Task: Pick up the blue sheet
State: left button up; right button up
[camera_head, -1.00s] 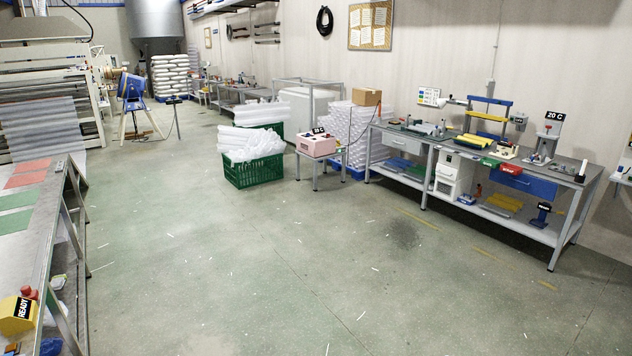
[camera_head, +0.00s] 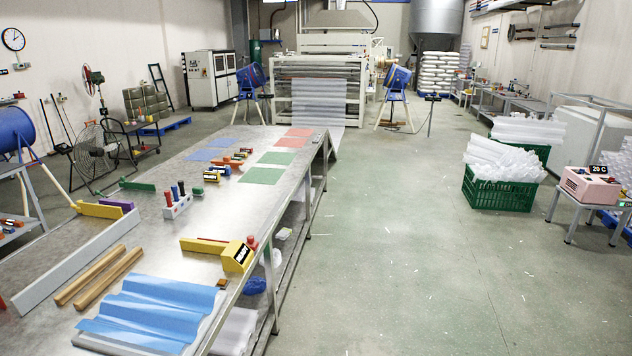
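A blue corrugated sheet (camera_head: 150,312) lies at the near end of the long metal table, at the lower left of the head view. Its surface is wavy, and it rests on a pale sheet or stack whose edge shows beneath it. Flat blue sheets (camera_head: 210,149) also lie farther back on the same table. Neither of my grippers shows in the view.
The metal table (camera_head: 150,230) holds two wooden bars (camera_head: 98,275), a long grey rail (camera_head: 75,262), a yellow device (camera_head: 238,257) and flat green sheets (camera_head: 262,175). Green crates (camera_head: 500,194) stand at the right.

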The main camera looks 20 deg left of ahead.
aim_at(164, 314)
jog(key=i+u, duration=0.15)
jog(key=u, duration=0.25)
jog(key=i+l+u, duration=0.1)
jog(key=u, duration=0.3)
jog(key=i+l+u, duration=0.1)
jog(key=u, duration=0.25)
jog(key=i+l+u, duration=0.1)
jog(key=l+u, duration=0.15)
jog(key=u, duration=0.15)
